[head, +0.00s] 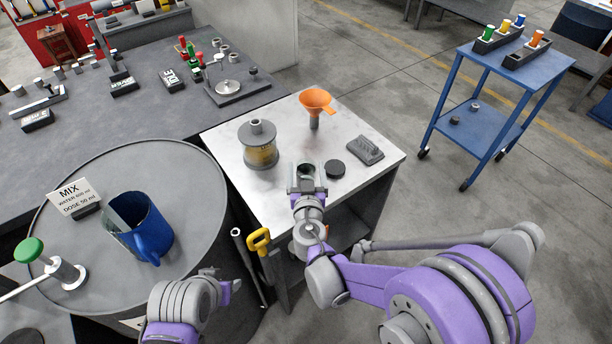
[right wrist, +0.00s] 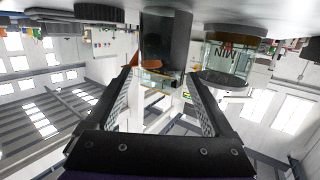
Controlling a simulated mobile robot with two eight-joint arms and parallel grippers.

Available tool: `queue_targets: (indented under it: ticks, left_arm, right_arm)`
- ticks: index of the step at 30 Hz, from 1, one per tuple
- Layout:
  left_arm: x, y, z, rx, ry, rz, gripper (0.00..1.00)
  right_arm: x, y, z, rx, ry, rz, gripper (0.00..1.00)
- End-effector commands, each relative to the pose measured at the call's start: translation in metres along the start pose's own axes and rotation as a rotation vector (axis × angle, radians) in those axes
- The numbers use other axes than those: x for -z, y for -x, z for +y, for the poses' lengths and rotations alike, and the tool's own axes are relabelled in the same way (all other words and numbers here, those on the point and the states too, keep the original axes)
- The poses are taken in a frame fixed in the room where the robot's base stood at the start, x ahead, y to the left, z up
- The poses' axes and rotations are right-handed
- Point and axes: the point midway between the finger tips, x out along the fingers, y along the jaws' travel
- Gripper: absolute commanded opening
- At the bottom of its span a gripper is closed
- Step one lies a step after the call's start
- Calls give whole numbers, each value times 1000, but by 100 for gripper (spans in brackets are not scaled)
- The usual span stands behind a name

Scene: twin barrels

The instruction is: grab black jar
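A dark, open-topped jar (head: 306,169) stands on the light-topped cabinet (head: 232,158). My right gripper (head: 307,186) is at the jar's near side. In the right wrist view, which is upside down, the dark jar (right wrist: 166,38) is ahead of the right gripper (right wrist: 160,78). Its two fingers are spread, one towards each side of the jar; I cannot tell whether they touch it. A black round lid (head: 335,168) lies just right of the jar. My left gripper (head: 230,288) is low in the head view by the drum, its fingers unclear.
A lidded container with yellowish contents (head: 262,152) stands left of the jar. Behind are an orange funnel (head: 315,102) and a grey brush-like block (head: 365,151). A blue mug (head: 150,235) and MIX sign (head: 74,198) stand on the drum (head: 190,175). A blue cart (head: 480,120) is at right.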

Motion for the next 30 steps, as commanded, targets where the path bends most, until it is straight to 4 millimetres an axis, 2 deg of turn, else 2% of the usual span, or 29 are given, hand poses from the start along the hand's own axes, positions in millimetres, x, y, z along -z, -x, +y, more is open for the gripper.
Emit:
queue_targets:
  ticks: [1, 12, 13, 19, 22, 30]
  left_arm:
    - [0, 0, 0, 0, 0, 0, 50]
    - [0, 0, 0, 0, 0, 0, 50]
    - [0, 0, 0, 0, 0, 0, 50]
    - [0, 0, 0, 0, 0, 0, 50]
    - [2, 2, 0, 0, 0, 1, 50]
    - [11, 13, 0, 0, 0, 8, 50]
  right_arm:
    - [0, 0, 0, 0, 0, 0, 75]
    - [0, 0, 0, 0, 0, 0, 9]
    - [0, 0, 0, 0, 0, 0, 5]
    - [1, 0, 0, 0, 0, 0, 5]
    - [8, 1, 0, 0, 0, 0, 5]
    - [60, 10, 0, 1, 0, 1, 5]
